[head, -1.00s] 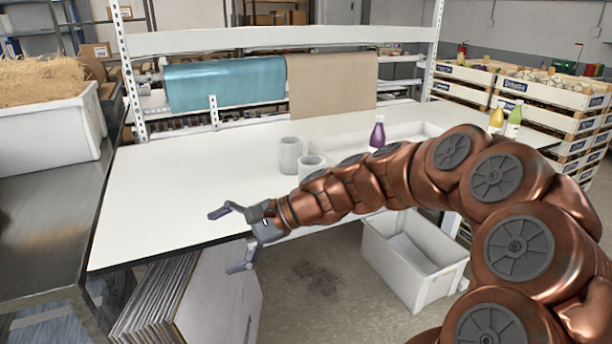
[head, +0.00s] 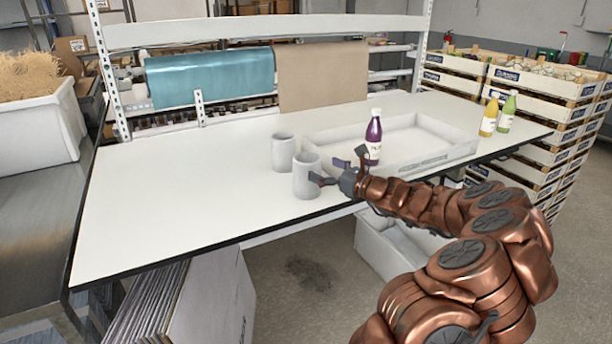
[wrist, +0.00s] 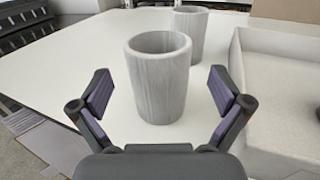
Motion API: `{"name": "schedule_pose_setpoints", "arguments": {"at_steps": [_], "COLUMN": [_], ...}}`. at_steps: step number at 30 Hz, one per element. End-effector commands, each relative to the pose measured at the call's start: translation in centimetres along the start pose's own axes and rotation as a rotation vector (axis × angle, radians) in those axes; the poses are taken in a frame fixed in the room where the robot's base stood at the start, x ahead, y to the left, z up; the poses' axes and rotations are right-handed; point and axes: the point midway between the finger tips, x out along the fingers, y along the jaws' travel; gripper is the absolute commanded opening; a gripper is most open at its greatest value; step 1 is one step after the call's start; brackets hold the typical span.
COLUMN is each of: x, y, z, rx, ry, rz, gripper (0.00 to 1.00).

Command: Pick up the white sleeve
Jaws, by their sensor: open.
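Two pale grey-white hollow sleeves stand upright on the white table. The nearer sleeve (head: 306,178) is close to the front edge, and the farther sleeve (head: 283,154) is behind it to the left. In the wrist view the nearer sleeve (wrist: 160,85) is centred ahead of my palm, its open top showing; the farther sleeve (wrist: 192,32) is behind it to the right. My gripper (head: 331,172) is open and empty, just right of the nearer sleeve.
A shallow white tray (head: 437,158) lies right of the sleeves. A purple bottle (head: 373,140) stands at its left part, close behind my gripper. Yellow (head: 489,118) and green (head: 507,113) bottles stand at the right end. The table's left half (head: 170,190) is clear.

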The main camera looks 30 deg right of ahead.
Motion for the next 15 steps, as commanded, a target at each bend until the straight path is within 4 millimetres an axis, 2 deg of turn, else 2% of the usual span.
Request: {"name": "schedule_pose_setpoints", "arguments": {"at_steps": [7, 15], "x": [1.7, 5.0], "y": [0.2, 0.4], "z": [0.1, 0.2], "rx": [0.000, -0.002], "ry": [0.001, 0.003], "rz": [0.004, 0.005], "gripper": [1.00, 1.00]}}
